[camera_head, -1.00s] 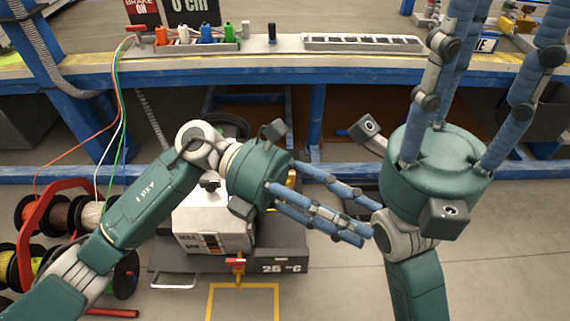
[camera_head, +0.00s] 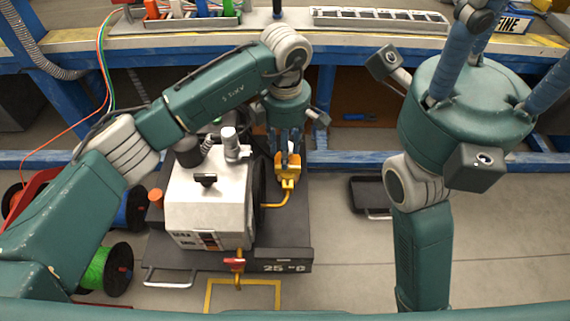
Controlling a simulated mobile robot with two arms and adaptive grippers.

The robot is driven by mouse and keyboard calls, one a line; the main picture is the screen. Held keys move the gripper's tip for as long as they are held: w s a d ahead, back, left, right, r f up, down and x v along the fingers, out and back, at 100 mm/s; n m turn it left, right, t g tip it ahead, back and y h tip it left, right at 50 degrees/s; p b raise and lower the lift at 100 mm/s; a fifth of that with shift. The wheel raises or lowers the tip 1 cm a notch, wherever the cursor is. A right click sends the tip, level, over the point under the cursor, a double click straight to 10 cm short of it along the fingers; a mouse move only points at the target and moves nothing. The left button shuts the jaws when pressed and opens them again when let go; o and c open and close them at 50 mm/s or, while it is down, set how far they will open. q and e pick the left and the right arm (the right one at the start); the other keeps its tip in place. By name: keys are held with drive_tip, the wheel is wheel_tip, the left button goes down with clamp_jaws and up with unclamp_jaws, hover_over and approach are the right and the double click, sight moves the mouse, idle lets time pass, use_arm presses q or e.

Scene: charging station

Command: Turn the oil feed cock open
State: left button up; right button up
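A white machine (camera_head: 212,205) stands on a dark base plate on the floor. A yellow fitting (camera_head: 289,172) on a bent yellow pipe (camera_head: 275,203) is at its right side. A red-handled cock (camera_head: 234,265) sits on a yellow pipe at its front. No label shows which of these is the oil feed cock. My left gripper (camera_head: 288,150) points down with its blue fingers at the top of the yellow fitting; the fingers overlap it, and I cannot tell whether they grip it. My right gripper (camera_head: 520,45) is raised at the right, fingers pointing up, spread and empty; its fingertips are out of frame.
A blue-framed bench (camera_head: 350,55) runs along the back, with a grey slotted tray (camera_head: 380,19) on it. Cable spools (camera_head: 105,268) stand at the left. A sign reading 25 °C (camera_head: 284,267) is on the base plate's front.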

sight(288, 175)
use_arm(q)
wheel_tip(288, 175, down, 5)
drive_tip(key=shift+r+b, duration=0.2)
drive_tip(key=shift+b, duration=0.6)
drive_tip(key=shift+c, duration=0.3)
clamp_jaws()
